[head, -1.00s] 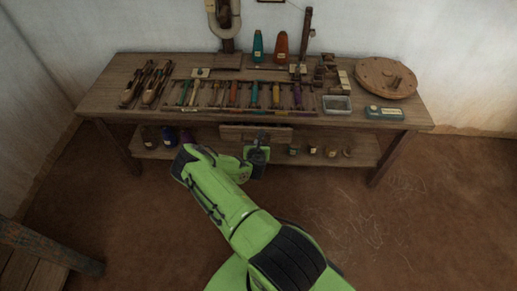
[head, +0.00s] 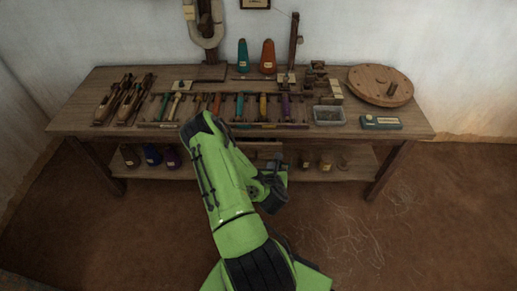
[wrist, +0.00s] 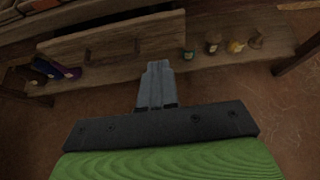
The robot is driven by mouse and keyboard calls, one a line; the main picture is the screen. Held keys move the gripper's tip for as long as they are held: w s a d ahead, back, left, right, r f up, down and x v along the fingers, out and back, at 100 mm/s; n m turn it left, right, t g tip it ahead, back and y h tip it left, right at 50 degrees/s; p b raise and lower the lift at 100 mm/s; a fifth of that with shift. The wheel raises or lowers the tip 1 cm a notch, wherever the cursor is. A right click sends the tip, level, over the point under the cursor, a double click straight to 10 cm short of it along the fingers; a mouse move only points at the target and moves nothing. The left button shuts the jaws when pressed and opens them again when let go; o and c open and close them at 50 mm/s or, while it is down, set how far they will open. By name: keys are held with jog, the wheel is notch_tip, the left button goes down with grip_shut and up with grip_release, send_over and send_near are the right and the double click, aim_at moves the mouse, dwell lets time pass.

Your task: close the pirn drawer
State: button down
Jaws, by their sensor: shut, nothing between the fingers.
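The pirn drawer (wrist: 115,40) shows in the wrist view as a wooden front with a recessed pull, below the bench top. In the head view only a strip of the drawer (head: 262,147) shows; my arm hides most of it. My gripper (wrist: 157,68) is shut and empty, its fingertips pointing at the lower right part of the drawer front. I cannot tell whether they touch it. In the head view my gripper (head: 279,162) is under the bench's front edge, partly hidden by its own body. How far the drawer stands out is unclear.
The bench (head: 80,118) carries a rack of coloured pirns, shuttles (head: 125,98), a round wooden disc (head: 381,86) and a glass tray (head: 329,115).

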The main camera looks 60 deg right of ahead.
jog(key=p, duration=0.3)
send_near(269, 143)
notch_tip(269, 143, down, 4)
jog(key=d, duration=0.1)
jog(key=w+d, duration=0.1)
jog(key=d, duration=0.1)
jog(key=shift+w+d+f, duration=0.1)
jog(key=shift+w+d, duration=0.15)
jog(key=shift+d, duration=0.1)
jog(key=shift+w+d, duration=0.15)
jog(key=shift+d, duration=0.15)
jog(key=shift+w+d+p, duration=0.25)
jog(key=shift+w+d, duration=0.05)
jog(key=shift+d, duration=0.25)
jog(key=shift+w+d+p, duration=0.2)
jog(key=shift+w+d, duration=0.1)
jog(key=shift+d, duration=0.3)
